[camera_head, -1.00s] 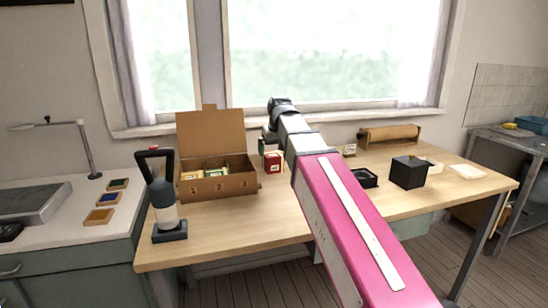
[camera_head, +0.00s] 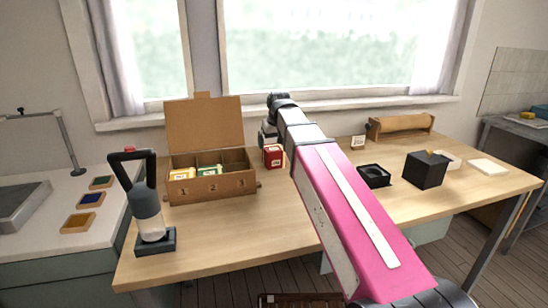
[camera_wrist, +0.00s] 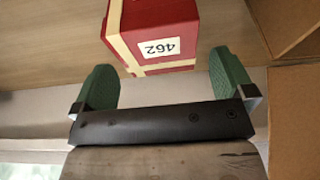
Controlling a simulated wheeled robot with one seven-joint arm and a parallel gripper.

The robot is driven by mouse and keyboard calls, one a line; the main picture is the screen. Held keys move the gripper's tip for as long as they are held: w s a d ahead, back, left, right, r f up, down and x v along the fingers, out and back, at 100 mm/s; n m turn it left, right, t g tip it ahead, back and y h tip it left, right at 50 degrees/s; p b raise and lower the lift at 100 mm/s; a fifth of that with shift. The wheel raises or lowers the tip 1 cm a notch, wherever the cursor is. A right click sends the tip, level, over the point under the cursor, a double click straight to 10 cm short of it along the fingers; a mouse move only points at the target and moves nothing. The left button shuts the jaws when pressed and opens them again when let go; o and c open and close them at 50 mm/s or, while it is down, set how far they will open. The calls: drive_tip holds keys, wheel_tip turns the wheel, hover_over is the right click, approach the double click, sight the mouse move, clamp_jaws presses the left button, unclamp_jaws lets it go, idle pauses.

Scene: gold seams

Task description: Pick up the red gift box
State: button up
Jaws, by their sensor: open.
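The red gift box (camera_head: 273,157) stands on the wooden table, just right of the open cardboard box, partly beside my arm in the head view. In the wrist view the red gift box (camera_wrist: 170,22) has cream bands and a white label reading 462, seen upside down. My gripper (camera_wrist: 162,64) is open, with one green finger on each side of the box's near edge. The box lies mostly beyond the fingertips, and I cannot tell whether either finger touches it.
The cardboard box (camera_head: 213,188) has numbered compartments holding small packages and an upright lid. It also shows close on the right in the wrist view (camera_wrist: 296,120). A black-handled device (camera_head: 148,212) stands front left. A black cube (camera_head: 425,170) and black tray (camera_head: 374,175) lie right of my arm.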

sight(274, 147)
drive_tip(key=shift+d+x, duration=0.2)
drive_tip(key=shift+x, duration=2.7)
drive_tip(key=shift+s+f, duration=0.1)
drive_tip(key=shift+s, duration=0.05)
drive_tip(key=c, duration=0.9)
